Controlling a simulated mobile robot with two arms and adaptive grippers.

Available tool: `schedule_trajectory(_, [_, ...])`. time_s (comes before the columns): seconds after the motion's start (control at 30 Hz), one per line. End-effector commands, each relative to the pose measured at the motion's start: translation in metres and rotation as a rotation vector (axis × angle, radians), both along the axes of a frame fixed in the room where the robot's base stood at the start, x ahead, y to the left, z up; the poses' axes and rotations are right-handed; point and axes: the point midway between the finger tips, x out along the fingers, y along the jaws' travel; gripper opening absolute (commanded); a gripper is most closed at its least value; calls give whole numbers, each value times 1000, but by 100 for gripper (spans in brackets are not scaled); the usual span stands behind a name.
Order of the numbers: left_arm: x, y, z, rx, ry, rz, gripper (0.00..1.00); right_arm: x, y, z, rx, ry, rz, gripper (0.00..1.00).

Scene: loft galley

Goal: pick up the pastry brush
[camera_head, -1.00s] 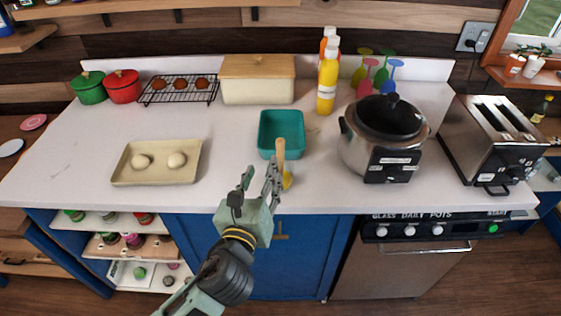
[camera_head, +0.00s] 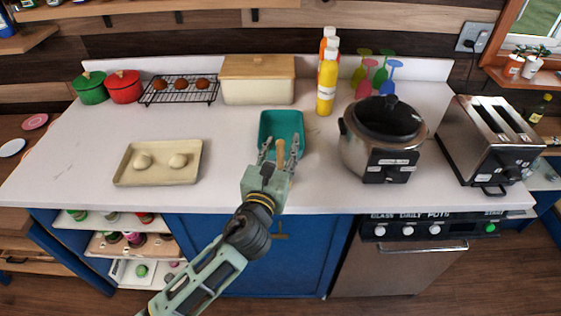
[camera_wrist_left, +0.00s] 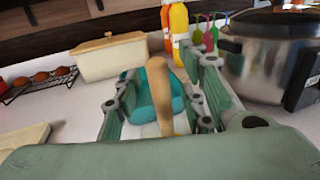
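The pastry brush (camera_head: 280,153) shows as a wooden handle pointing up, at the front edge of the teal tray (camera_head: 264,122). Its lower end is hidden behind my left gripper (camera_head: 280,150). In the left wrist view the brush handle (camera_wrist_left: 160,90) stands between the two fingers of the left gripper (camera_wrist_left: 163,105), with gaps visible on both sides. The left gripper is open around the handle. The teal tray (camera_wrist_left: 140,108) lies behind the handle there. My right gripper is not in view.
A beige tray with two dough balls (camera_head: 125,172) lies to the left. A pot cooker (camera_head: 360,150) and a toaster (camera_head: 480,130) stand to the right. Bottles (camera_head: 326,88) stand behind the teal tray. The counter between the beige and teal trays is clear.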

Motion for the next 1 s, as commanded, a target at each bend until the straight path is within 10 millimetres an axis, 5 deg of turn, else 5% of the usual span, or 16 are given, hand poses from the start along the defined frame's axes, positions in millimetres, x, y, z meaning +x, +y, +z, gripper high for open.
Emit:
schedule_trajectory(0.13, [0,0,0,-1,0,0,36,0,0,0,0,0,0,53])
schedule_trajectory(0.53, [-1,0,0,-1,0,0,1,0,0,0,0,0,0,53])
schedule_trajectory(0.83, [0,0,3,-1,-1,0,0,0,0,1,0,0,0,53])
schedule_trajectory(1.0, [0,0,28,-2,-6,-1,0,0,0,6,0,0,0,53])
